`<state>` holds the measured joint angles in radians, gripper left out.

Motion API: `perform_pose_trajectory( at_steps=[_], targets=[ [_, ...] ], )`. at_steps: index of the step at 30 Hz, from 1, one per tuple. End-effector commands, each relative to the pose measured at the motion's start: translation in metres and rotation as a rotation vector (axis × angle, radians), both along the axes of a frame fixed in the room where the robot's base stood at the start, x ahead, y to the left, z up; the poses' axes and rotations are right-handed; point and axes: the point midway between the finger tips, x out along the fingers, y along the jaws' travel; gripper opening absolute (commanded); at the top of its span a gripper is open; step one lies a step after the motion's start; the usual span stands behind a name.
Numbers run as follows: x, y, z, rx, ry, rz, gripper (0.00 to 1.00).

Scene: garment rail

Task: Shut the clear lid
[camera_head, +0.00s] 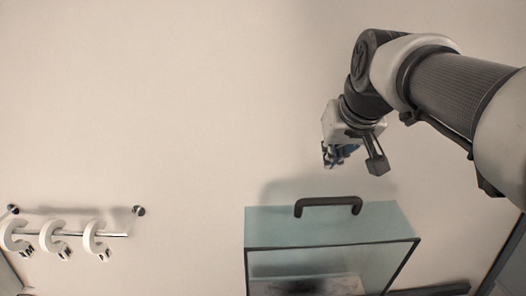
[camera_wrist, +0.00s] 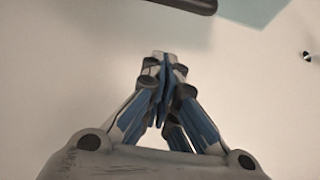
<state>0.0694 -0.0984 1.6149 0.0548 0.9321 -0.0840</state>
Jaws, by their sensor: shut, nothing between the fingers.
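The clear lid (camera_head: 285,226) is a pale teal see-through panel at the lower middle of the head view. A dark bar handle (camera_head: 328,201) sits at its far edge. The panel meets a dark-edged clear case (camera_head: 330,262); I cannot tell the lid's exact angle. My gripper (camera_head: 333,163) is above the handle in the picture, apart from it, and empty. In the wrist view my gripper (camera_wrist: 162,56) has its fingers together. The handle (camera_wrist: 185,4) and a corner of the lid (camera_wrist: 245,10) show at the top edge there, beyond the fingertips.
A rail (camera_head: 75,234) with several white lettered rings (camera_head: 53,238) is at the lower left, with dark round knobs (camera_head: 138,211) near it. Something blurred lies inside the case. The pale surface around my gripper is clear.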

Motion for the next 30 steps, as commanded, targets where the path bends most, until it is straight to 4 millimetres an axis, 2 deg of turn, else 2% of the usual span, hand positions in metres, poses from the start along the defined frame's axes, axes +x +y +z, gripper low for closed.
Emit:
perform_pose_trajectory(
  at_steps=[2,5,18,24,30],
  targets=[
    [0.005,-0.001,0.001,0.0,-0.001,0.0,0.0],
    [0.011,-0.001,-0.008,0.0,-0.001,0.0,0.0],
    [0.068,0.0,-0.077,-0.001,0.001,0.001,0.0],
    [0.039,-0.001,-0.084,-0.001,-0.004,0.001,0.0],
    [0.029,-0.001,-0.088,-0.001,-0.004,0.001,0.0]
  ],
)
